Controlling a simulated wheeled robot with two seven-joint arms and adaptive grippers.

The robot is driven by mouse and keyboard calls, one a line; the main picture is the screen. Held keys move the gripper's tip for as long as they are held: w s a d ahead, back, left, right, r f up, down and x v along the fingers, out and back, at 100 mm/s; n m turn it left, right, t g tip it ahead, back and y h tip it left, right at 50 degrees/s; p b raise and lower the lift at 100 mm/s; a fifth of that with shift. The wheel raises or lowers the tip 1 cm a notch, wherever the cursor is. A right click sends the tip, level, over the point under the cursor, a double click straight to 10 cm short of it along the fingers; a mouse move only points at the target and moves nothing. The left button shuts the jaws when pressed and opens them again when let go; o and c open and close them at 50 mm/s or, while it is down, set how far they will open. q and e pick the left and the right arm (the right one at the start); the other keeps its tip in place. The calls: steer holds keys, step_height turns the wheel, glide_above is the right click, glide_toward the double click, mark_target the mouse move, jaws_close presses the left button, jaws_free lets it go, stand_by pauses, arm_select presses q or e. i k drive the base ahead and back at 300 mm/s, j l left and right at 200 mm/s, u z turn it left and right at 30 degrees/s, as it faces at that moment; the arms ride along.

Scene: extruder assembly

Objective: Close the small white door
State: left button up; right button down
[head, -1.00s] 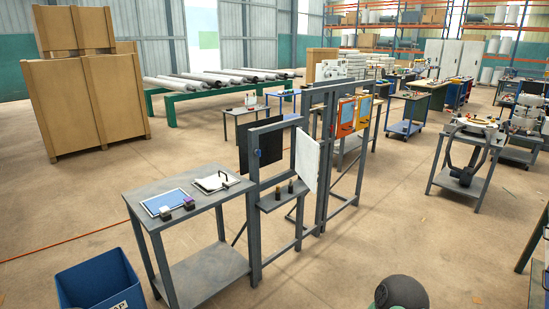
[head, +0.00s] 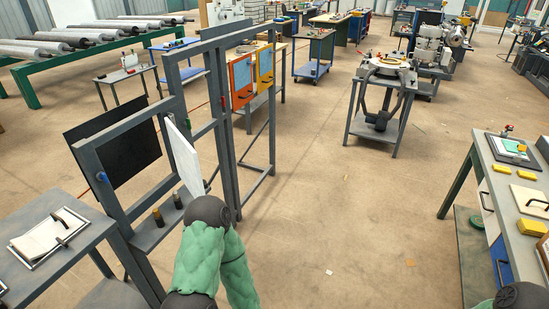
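The small white door (head: 183,158) stands open on the grey metal frame (head: 130,130). It is swung out toward the right side, seen at a steep angle, and the opening beside it is clear. My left arm, in a green sleeve, rises from the bottom edge. Its dark joint is in front of the frame, just below the door in the picture, and I cannot tell if it touches anything. My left gripper is not visible. A dark part of my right arm shows at the bottom right corner, and the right gripper is out of view.
A black panel (head: 113,152) is on the frame's far side. Two small cylinders stand on the frame's shelf (head: 150,237). An orange door (head: 241,80) and a yellow door (head: 265,66) are farther back. A bench (head: 515,190) stands at right. Open floor lies between.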

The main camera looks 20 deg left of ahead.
mark_target(185, 157)
steer(key=i+z, duration=0.2)
steer(key=i, duration=0.7)
steer(key=i+u, duration=0.2)
steer(key=u, duration=0.2)
steer(key=i+l+u, duration=0.15)
steer(key=u, duration=0.25)
steer(key=i+l+u, duration=0.15)
steer(key=u, duration=0.25)
